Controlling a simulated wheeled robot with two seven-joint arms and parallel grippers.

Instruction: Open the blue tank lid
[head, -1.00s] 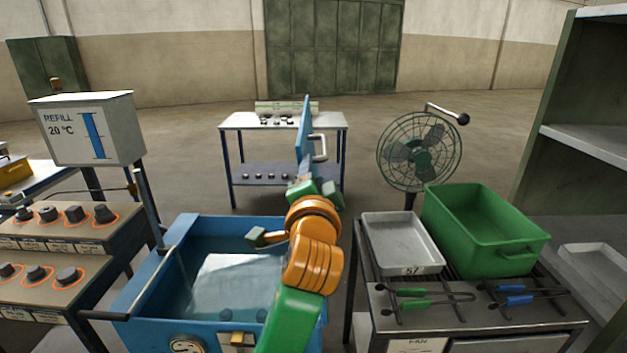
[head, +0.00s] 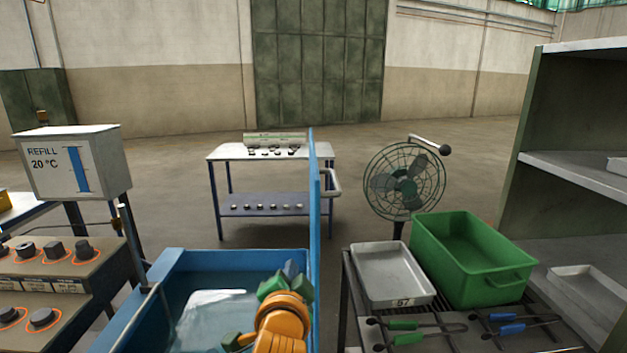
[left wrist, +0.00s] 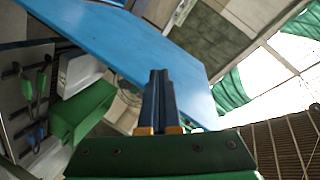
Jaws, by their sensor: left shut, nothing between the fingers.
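The blue tank (head: 172,268) stands open at lower centre in the head view, with water (head: 208,312) inside. Its blue lid (head: 314,230) stands upright, nearly edge-on, along the tank's right side. The lid's pale handle (head: 331,183) sticks out on its right face. My left gripper (head: 289,269) is low over the tank opening, left of the lid. In the left wrist view its fingers (left wrist: 159,95) are shut and empty, with the blue lid panel (left wrist: 100,42) behind them. I cannot tell whether they touch it. My right gripper is not in view.
A grey tray (head: 391,276) and a green bin (head: 470,260) stand on the right bench with tongs, a fan (head: 405,182) behind. The refill box (head: 70,163) and knob panels are at left. A small table (head: 270,152) stands behind on open floor.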

